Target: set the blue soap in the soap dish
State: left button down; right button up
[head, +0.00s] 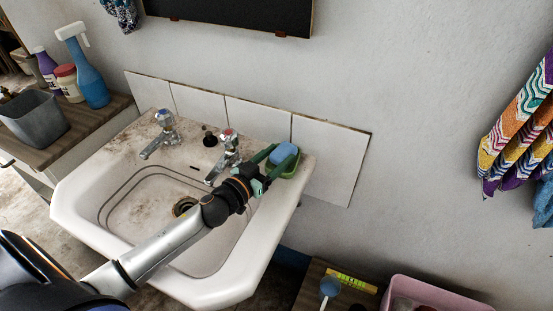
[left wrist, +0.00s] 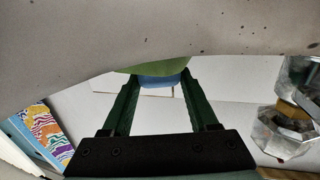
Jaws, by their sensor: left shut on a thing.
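The blue soap (head: 284,152) is at the back right corner of the stone washtrough (head: 260,262). My left gripper (head: 272,163) reaches across the basin and is shut on the soap. In the left wrist view the blue soap (left wrist: 160,80) lies between the tips of my left gripper's two green fingers (left wrist: 158,86). The green soap dish (head: 292,170) is on the trough's rim, directly under the soap. The green dish (left wrist: 160,65) borders the soap in the left wrist view. I cannot tell whether the soap rests on it. My right gripper is not in view.
Two metal taps (head: 165,130) stand on the back ledge, one close to my left gripper. White tiles (head: 258,118) line the wall behind. A grey bin (head: 34,118) and a blue spray bottle (head: 88,75) stand at the left. A pink tub (head: 425,290) is at lower right.

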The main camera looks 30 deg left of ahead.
pick_arm(q)
jog(key=c, duration=0.5)
grip_release()
jog(key=shift+f, duration=0.6)
jog(key=o, duration=0.3)
jog(key=shift+r, duration=0.2)
jog(key=shift+s, duration=0.1)
jog(key=s, duration=0.4)
jog(key=s+a, duration=0.1)
jog(key=s, duration=0.2)
jog(key=s+a, duration=0.1)
jog(key=s, duration=0.3)
jog(key=shift+s+a+r, duration=0.15)
jog(key=shift+s+r, duration=0.15)
jog(key=shift+r, duration=0.1)
